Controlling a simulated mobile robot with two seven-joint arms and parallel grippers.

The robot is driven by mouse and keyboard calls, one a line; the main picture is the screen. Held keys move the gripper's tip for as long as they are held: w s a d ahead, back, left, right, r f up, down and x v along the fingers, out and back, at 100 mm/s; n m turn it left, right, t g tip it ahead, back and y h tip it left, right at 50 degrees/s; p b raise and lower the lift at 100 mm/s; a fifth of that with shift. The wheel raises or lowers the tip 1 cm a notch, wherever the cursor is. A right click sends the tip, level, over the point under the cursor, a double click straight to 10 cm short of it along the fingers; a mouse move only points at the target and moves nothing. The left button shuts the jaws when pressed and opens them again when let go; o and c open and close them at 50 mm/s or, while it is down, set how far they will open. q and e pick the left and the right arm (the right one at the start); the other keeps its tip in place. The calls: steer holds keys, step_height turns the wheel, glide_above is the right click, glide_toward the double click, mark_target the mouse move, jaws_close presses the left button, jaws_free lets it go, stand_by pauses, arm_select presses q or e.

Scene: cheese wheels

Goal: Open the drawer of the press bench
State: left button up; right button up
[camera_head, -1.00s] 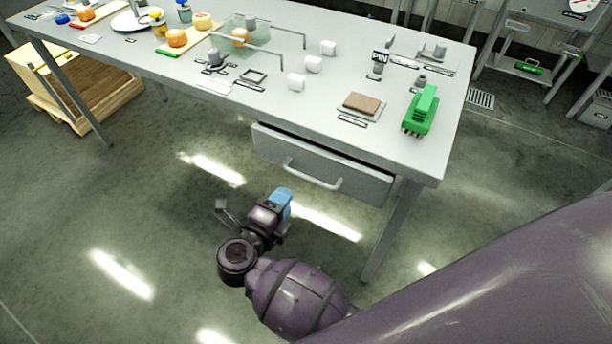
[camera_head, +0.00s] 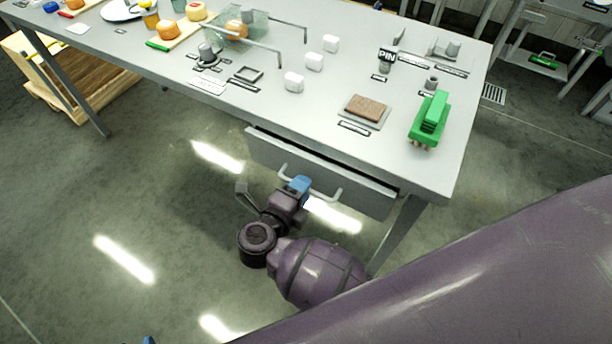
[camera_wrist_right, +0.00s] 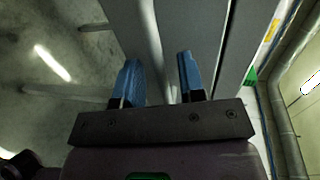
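The press bench (camera_head: 225,105) is a long light grey table. Its drawer (camera_head: 345,185) hangs under the near edge, with a narrow dark gap along its top; I cannot tell whether it stands slightly out. A pale bar handle (camera_head: 328,197) crosses the drawer front. My right gripper (camera_head: 300,185) is at the handle, its blue fingertips overlapping it in the head view. In the right wrist view its fingers (camera_wrist_right: 160,80) are apart, with a pale bar between them and the grey drawer front close by. Only a blue tip, probably of my left gripper (camera_head: 149,340), shows at the bottom edge.
A green block-like tool (camera_head: 430,120), a brown pad (camera_head: 366,106) and several white cubes (camera_head: 314,62) stand on the bench top. A bench leg (camera_head: 398,235) is right of my gripper. The floor (camera_head: 80,200) in front is clear.

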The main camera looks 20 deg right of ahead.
steer(key=shift+w+d+f, duration=0.1)
steer(key=shift+w+d, duration=0.3)
steer(key=shift+d, duration=0.1)
jaws_close()
